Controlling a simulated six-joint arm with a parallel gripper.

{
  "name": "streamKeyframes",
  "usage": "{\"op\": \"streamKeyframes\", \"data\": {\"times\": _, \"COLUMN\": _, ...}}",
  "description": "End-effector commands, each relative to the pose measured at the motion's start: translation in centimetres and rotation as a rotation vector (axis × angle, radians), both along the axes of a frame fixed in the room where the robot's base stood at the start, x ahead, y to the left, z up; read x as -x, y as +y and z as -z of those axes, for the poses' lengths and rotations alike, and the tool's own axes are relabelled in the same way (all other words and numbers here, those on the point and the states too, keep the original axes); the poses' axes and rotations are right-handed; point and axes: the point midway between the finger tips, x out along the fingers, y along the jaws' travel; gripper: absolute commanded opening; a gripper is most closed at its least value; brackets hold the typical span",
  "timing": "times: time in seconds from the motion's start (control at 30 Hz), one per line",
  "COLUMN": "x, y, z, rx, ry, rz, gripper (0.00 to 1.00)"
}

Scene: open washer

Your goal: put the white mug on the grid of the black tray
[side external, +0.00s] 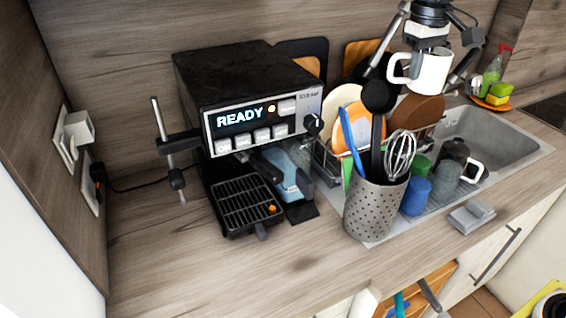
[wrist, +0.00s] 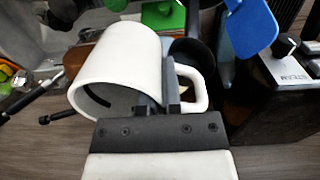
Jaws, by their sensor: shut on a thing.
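The white mug (side external: 434,72) hangs in the air at the upper right of the side view, above the dish rack and sink. My gripper (side external: 428,38) is over it and shut on it. In the wrist view the mug (wrist: 118,70) lies on its side in the picture, and my gripper's fingers (wrist: 158,108) are shut on its wall near the handle. The black tray with the grid (side external: 246,203) sits at the foot of the coffee machine, well to the left of the mug. A small orange thing shows at the grid's right edge.
The coffee machine (side external: 247,98) stands above the tray. A metal utensil holder (side external: 374,207) with tall spatulas and a whisk stands between the tray and the sink (side external: 480,135). Plates and boards stand behind it. The counter front (side external: 170,270) at left is clear.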

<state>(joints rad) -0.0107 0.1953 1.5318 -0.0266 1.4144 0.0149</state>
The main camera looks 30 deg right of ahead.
Motion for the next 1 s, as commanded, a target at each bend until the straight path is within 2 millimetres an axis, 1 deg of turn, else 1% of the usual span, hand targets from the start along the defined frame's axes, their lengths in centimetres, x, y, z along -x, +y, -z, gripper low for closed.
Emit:
{"op": "streamKeyframes", "data": {"times": 0.17, "x": 0.0, "y": 0.0, "z": -0.4, "rx": 0.0, "ry": -0.002, "rz": 0.0, "gripper": 0.0}}
{"op": "streamKeyframes", "data": {"times": 0.27, "x": -0.1, "y": 0.0, "z": -1.1, "rx": 0.0, "ry": -0.004, "rz": 0.0, "gripper": 0.0}}
{"op": "streamKeyframes", "data": {"times": 0.6, "x": 0.0, "y": 0.0, "z": -5.1, "rx": 0.0, "ry": -0.004, "rz": 0.0, "gripper": 0.0}}
{"op": "streamKeyframes", "data": {"times": 0.63, "x": 0.0, "y": 0.3, "z": -5.3, "rx": 0.0, "ry": -0.004, "rz": -0.005, "gripper": 0.0}}
{"op": "streamKeyframes", "data": {"times": 0.87, "x": 0.8, "y": 4.7, "z": -5.1, "rx": 0.0, "ry": -0.002, "rz": -0.054, "gripper": 0.0}}
{"op": "streamKeyframes", "data": {"times": 1.0, "x": 1.6, "y": 8.1, "z": -5.2, "rx": -0.001, "ry": -0.003, "rz": -0.092, "gripper": 0.0}}
